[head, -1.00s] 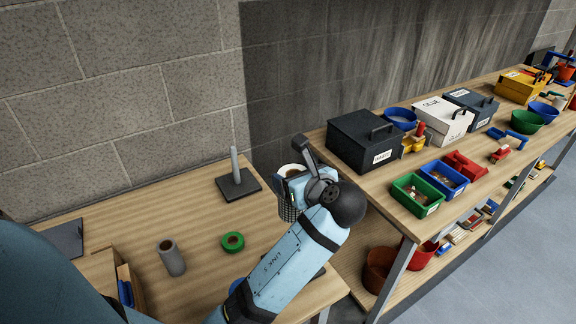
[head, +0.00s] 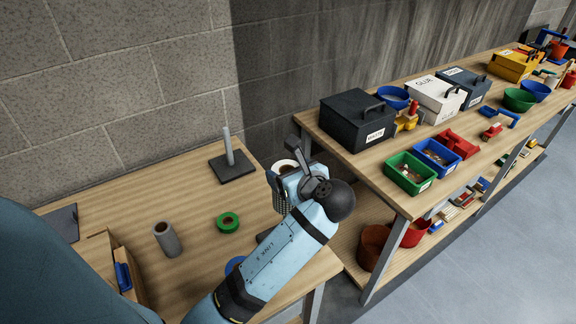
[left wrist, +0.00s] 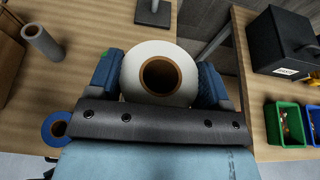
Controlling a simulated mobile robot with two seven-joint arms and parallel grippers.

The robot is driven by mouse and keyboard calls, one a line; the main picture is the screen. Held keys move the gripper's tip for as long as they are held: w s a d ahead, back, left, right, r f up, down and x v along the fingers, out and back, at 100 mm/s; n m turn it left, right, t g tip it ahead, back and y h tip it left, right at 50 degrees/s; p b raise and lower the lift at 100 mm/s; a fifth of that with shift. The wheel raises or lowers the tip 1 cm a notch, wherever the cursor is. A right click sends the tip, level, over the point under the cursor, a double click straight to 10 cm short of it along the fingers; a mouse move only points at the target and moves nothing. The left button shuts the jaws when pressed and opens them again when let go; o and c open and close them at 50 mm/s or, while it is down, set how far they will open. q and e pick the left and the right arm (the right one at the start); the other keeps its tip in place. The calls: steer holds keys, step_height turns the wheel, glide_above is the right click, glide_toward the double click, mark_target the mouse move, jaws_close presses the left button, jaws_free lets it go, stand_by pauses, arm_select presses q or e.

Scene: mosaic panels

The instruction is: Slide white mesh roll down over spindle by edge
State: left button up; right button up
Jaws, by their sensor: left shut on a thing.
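The white mesh roll (left wrist: 184,55) is upright between the two blue fingers of my left gripper (left wrist: 160,80), its brown core opening facing the left wrist camera. The left gripper (head: 283,183) is shut on it. In the head view the roll (head: 287,165) is mostly hidden behind the gripper and wrist. The spindle (head: 228,147) is a grey upright rod on a dark square base (head: 235,174) near the back of the table, left of the roll and apart from it. In the left wrist view only the base (left wrist: 153,13) shows clearly at the top. My right gripper is not in view.
A grey roll (head: 166,239), a green tape ring (head: 228,223) and a blue ring (left wrist: 57,129) are on the table (head: 118,201). An open box (head: 104,247) is at the left. A shelf with a black lidded box (head: 356,121) and bins (head: 409,174) is to the right.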

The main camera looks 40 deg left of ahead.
arm_select(q)
steer(key=shift+f, duration=2.8)
steer(key=shift+f+b, duration=0.35)
steer(key=shift+f, duration=1.4)
step_height(320, 180, down, 7)
steer(key=b, duration=0.1)
steer(key=shift+f, duration=0.1)
steer(key=o, duration=1.4)
steer(key=shift+o, duration=0.2)
